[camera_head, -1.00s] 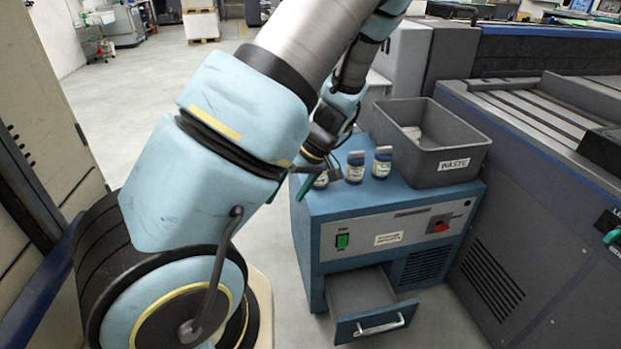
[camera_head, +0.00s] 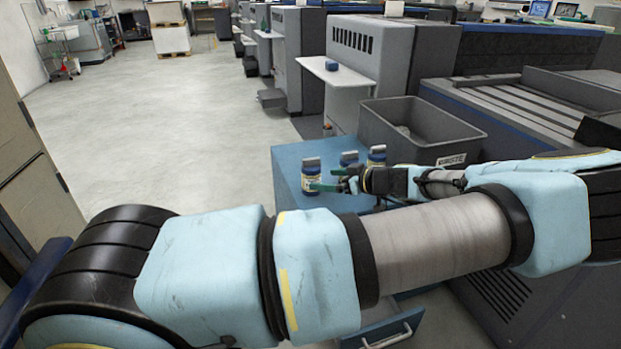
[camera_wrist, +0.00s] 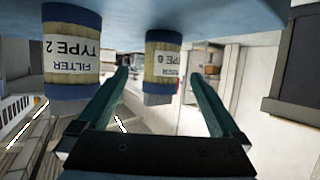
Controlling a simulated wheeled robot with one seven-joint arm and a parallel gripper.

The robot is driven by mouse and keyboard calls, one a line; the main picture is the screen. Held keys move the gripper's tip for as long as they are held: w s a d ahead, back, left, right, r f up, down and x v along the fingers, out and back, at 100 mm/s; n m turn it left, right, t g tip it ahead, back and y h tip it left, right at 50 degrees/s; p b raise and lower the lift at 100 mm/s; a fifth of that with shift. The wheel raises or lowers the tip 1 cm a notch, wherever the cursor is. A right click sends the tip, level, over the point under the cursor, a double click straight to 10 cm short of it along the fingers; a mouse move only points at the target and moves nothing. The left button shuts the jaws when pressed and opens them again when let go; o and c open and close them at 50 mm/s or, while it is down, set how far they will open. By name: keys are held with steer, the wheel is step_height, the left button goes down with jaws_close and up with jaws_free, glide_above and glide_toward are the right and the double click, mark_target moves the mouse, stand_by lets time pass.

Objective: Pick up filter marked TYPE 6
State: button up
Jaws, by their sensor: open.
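The wrist view is upside down. In it, a blue-and-cream filter (camera_wrist: 163,62) lies in line with the space between my fingers; its small label seems to read TYPE 6. A larger, nearer filter marked TYPE 2 (camera_wrist: 72,55) stands left of the fingers. In the head view, the filter in line with my gripper seems to be the leftmost one (camera_head: 311,176), upright on the blue cabinet (camera_head: 290,160). My gripper (camera_head: 326,180) is open and empty, pointing left towards it. Whether the fingers flank it cannot be told.
Two more filters stand close by on the cabinet, one in the middle (camera_head: 348,158) and one at right (camera_head: 376,154). A grey WASTE bin (camera_head: 470,142) stands behind them. The cabinet's drawer (camera_head: 398,325) is pulled open. Open floor (camera_head: 180,130) lies to the left.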

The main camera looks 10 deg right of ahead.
mark_target(319, 179)
steer(key=shift+p+x, duration=0.5)
steer(key=shift+x, duration=2.85)
steer(key=shift+a, duration=0.1)
steer(key=c, duration=1.5)
